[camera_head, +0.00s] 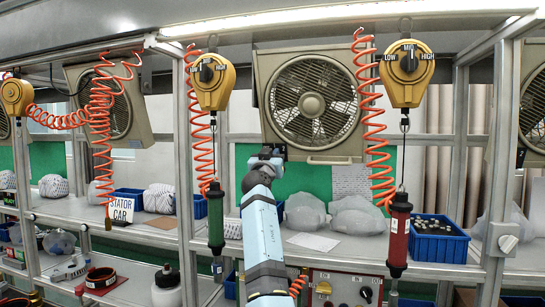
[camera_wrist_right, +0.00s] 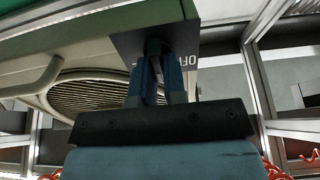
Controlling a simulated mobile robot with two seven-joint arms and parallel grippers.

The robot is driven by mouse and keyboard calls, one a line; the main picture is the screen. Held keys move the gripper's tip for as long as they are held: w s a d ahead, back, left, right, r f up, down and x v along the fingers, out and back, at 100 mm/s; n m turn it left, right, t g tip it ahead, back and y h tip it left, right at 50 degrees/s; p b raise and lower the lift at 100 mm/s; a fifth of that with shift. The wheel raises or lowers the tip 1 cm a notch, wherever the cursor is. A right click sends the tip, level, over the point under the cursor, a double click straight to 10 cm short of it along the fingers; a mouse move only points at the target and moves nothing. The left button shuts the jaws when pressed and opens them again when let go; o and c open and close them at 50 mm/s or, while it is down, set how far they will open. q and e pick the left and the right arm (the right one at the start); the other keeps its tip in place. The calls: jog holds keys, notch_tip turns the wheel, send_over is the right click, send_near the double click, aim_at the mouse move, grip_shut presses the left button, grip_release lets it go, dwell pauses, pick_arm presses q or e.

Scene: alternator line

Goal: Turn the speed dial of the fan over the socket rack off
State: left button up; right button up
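The beige fan (camera_head: 312,103) hangs behind the bench in the middle of the head view. Its grille (camera_wrist_right: 95,92) and housing also show in the right wrist view. Its dark dial plate (camera_wrist_right: 128,44) carries white lettering, of which "OFF" can be read. The dark speed dial (camera_wrist_right: 154,46) sits on this plate, mostly hidden by the fingers. My right gripper (camera_head: 266,158) is at the fan's lower left corner. In the wrist view its two fingers (camera_wrist_right: 156,72) are close together around the dial. The dial's pointer cannot be made out. My left gripper is out of view.
Two yellow tool balancers (camera_head: 212,82) (camera_head: 408,75) hang on either side of the fan. A green tool (camera_head: 216,220) and a red tool (camera_head: 398,235) hang below them, with coiled orange hoses. Bags (camera_head: 357,216) and a blue bin (camera_head: 437,252) stand on the bench.

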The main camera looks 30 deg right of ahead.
grip_shut()
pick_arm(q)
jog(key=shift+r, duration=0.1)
pick_arm(e)
jog(key=n, duration=0.4)
jog(key=shift+w+a+t+y+p, duration=0.1)
jog(key=shift+t+y+p, duration=0.2)
jog(key=shift+p, duration=0.1)
pick_arm(q)
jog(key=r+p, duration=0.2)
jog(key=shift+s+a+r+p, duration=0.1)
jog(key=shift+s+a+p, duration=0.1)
jog(key=shift+p, duration=0.2)
pick_arm(e)
jog(key=n, duration=0.6)
jog(key=shift+w+a+f+n, duration=0.15)
jog(key=shift+w+n, duration=0.05)
jog(key=shift+n, duration=0.1)
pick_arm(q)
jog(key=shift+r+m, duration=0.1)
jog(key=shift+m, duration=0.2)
